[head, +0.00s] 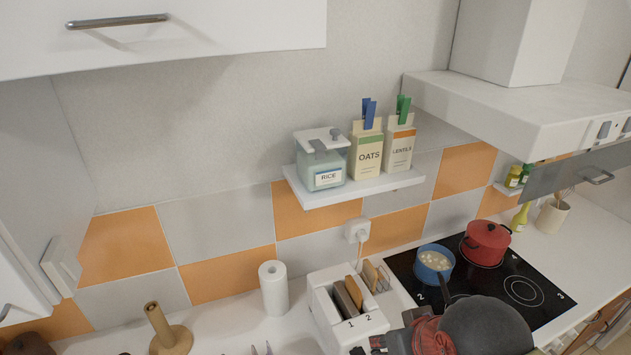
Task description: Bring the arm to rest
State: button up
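A dark grey rounded part (485,328), which looks like my own arm, shows at the bottom right, in front of the stove. Dark and reddish parts join it on its left, and they look like the area of my gripper (400,337). The bottom edge of the picture cuts them off. I cannot make out the fingertips, nor whether anything is held. In the picture, these parts overlap the counter's edge beside the toaster.
A toaster (335,312) with bread stands left of the stove (535,270), which carries a blue pot (430,270) and a red pot (487,241). A paper roll (273,288) stands further left. Above are a loaded shelf (350,190) and a range hood (530,105).

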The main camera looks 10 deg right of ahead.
notch_tip(320, 180, down, 15)
jog(key=b, duration=1.3)
jog(key=shift+b, duration=0.3)
